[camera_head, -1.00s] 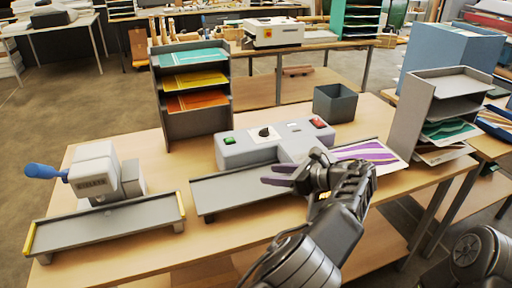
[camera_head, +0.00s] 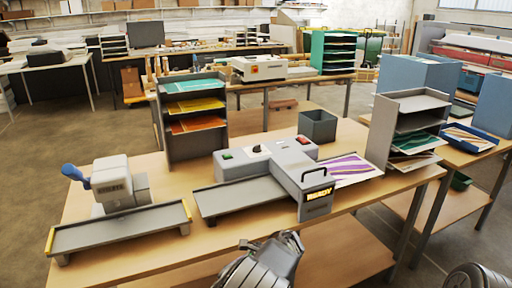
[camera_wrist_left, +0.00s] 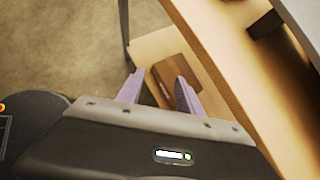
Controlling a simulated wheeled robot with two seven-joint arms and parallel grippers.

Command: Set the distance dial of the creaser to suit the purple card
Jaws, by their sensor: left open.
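A grey machine (camera_head: 235,165) with a long feed tray stands in the middle of the table; I take it for the creaser. Its top has a dark dial (camera_head: 257,149) on a white patch, too small to read. A green button is left of the dial and a red one right. A front block carries a lit "READY" display (camera_head: 319,194). The purple and white card (camera_head: 350,168) lies at the machine's right side. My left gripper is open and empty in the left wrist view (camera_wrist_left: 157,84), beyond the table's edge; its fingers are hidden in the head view. My right gripper is out of view.
A blue-handled machine (camera_head: 112,184) with a tray stands at the left. A shelf (camera_head: 194,143) of teal, yellow and orange cards stands behind. A dark open bin (camera_head: 318,126) and a grey rack (camera_head: 378,133) are at the right. Bare tabletop lies along the front.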

